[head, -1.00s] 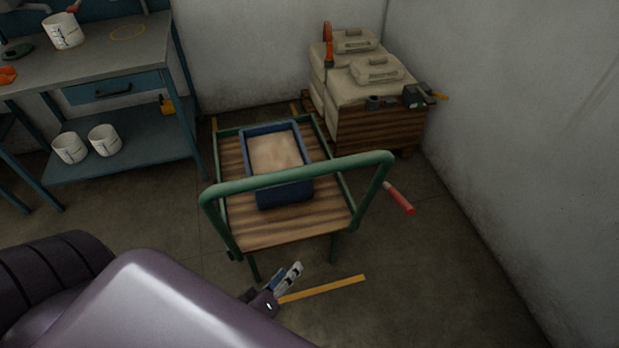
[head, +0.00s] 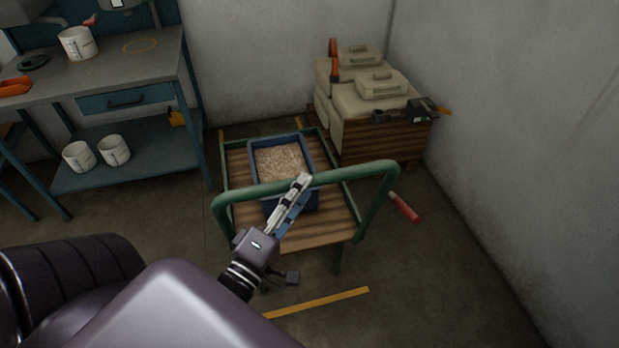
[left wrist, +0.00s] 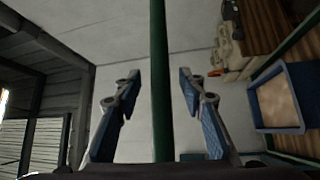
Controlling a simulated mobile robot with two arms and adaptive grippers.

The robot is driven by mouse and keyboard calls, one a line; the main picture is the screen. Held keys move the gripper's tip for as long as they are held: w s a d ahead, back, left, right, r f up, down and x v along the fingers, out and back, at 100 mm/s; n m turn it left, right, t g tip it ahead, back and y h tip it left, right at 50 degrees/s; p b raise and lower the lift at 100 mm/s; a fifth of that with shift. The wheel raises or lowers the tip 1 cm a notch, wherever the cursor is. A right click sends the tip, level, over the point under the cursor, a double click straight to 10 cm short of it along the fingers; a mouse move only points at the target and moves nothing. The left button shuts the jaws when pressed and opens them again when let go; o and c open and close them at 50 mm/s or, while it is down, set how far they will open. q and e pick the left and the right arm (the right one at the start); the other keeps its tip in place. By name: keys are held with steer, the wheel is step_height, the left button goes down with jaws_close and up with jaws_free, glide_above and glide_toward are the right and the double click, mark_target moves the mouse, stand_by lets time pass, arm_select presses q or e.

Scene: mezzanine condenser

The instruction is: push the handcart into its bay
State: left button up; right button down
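The handcart has a wooden deck (head: 300,234) and a green push handle (head: 235,192) on its near side. A blue tray (head: 290,138) of pale grainy material rides on the deck. Yellow floor strips show at the near side (head: 318,302) and beyond the far end (head: 299,123) of the cart. My left gripper (head: 304,184) is at the middle of the handle bar. In the left wrist view the green bar (left wrist: 160,120) passes between the open fingers, with a gap on each side. My right gripper is in neither view.
A red-handled thing (head: 405,208) lies right of the cart. A workbench (head: 150,62) is on the left.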

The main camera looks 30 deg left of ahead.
arm_select(q)
steer(key=shift+w+a+r, duration=0.1)
steer(key=shift+w+r, duration=0.05)
steer(key=shift+w, duration=0.75)
steer(key=shift+w+a+r, duration=0.1)
steer(key=shift+w, duration=0.8)
jaws_close()
